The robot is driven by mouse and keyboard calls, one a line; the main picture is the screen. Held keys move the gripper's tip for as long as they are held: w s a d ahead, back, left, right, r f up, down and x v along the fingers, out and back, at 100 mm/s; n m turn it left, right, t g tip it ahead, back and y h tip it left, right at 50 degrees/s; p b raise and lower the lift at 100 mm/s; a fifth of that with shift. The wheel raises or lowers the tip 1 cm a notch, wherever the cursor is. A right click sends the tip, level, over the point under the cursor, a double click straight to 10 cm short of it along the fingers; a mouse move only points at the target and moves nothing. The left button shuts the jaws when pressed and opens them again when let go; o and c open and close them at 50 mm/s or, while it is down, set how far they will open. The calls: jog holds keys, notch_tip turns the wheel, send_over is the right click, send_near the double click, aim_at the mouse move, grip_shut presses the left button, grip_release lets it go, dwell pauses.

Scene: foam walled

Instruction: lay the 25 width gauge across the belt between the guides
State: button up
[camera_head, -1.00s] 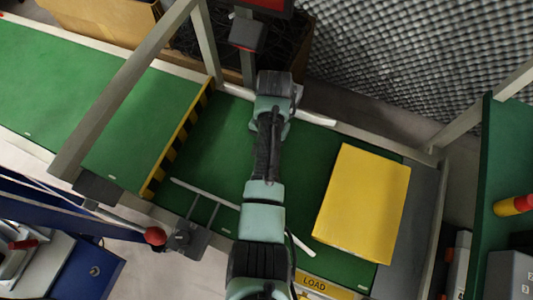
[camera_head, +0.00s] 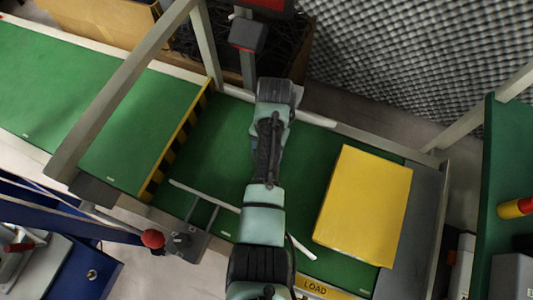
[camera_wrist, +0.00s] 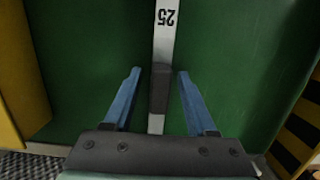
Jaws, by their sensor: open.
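The 25 width gauge (camera_wrist: 164,45) is a pale flat bar marked "25", with a dark grip section. In the wrist view it runs lengthwise over the green belt (camera_wrist: 95,40), between the fingers of my gripper (camera_wrist: 158,73). The blue fingers are open, one on each side of the dark section, with gaps to it. In the head view my arm covers the gauge and fingers. The far guide (camera_head: 318,119) and near guide (camera_head: 205,195) are pale rails along the belt (camera_head: 225,130). I cannot tell whether the gauge touches them.
A yellow box (camera_head: 362,205) lies on the belt to the right of my arm. A yellow-black striped bar (camera_head: 175,147) crosses the belt to the left, under a grey frame. A red-knobbed lever (camera_head: 152,239) stands by the near edge. Grey foam covers the back wall.

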jog(key=r+p, duration=0.1)
jog(key=r, duration=0.3)
jog(key=w+r+p, duration=0.1)
jog(key=r+p, duration=0.1)
jog(key=r, duration=0.2)
jog(key=r+p, duration=0.1)
jog(key=r, duration=0.3)
jog(key=shift+w+d+p, duration=0.35)
